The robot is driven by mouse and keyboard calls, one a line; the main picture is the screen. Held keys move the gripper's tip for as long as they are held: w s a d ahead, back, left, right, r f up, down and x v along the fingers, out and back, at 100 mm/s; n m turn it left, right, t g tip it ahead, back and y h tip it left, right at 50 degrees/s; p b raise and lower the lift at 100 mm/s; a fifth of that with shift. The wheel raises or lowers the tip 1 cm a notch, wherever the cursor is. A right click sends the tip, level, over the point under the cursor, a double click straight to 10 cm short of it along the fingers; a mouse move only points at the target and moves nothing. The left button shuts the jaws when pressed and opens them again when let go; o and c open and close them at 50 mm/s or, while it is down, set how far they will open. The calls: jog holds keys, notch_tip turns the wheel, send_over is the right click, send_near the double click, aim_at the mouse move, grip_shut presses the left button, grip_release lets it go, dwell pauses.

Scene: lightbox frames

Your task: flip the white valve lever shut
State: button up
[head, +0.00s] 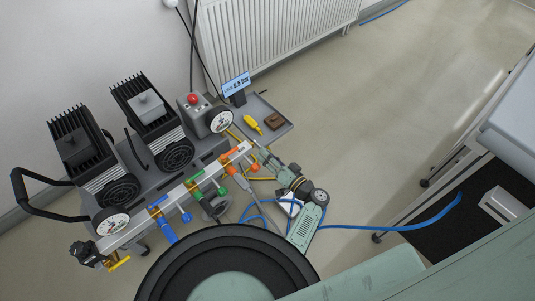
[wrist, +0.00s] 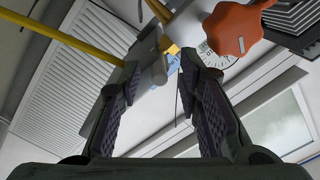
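The valve manifold (head: 187,190) is a pale bar on the compressor with blue, green and orange knobs along it. My gripper (head: 259,157) is at its right end, beyond the orange knob (head: 227,159). In the wrist view my gripper (wrist: 160,78) is open, its two ridged fingers apart. A pale grey-white piece (wrist: 152,70) shows between the fingertips, close to the left one; it may be the white valve lever. Whether they touch I cannot tell. In the head view my gripper hides the lever area. The orange knob (wrist: 232,28) is right of the fingers in the wrist view.
The compressor (head: 160,125) has dark finned motors and gauges. A blue hose (head: 385,227) runs along the floor. A yellow pipe (wrist: 52,33) crosses the wrist view's left.

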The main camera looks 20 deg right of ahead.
jog(key=shift+w, duration=0.1)
jog(key=shift+c, duration=0.3)
grip_shut()
jog(key=shift+a, duration=0.1)
dwell(0.5)
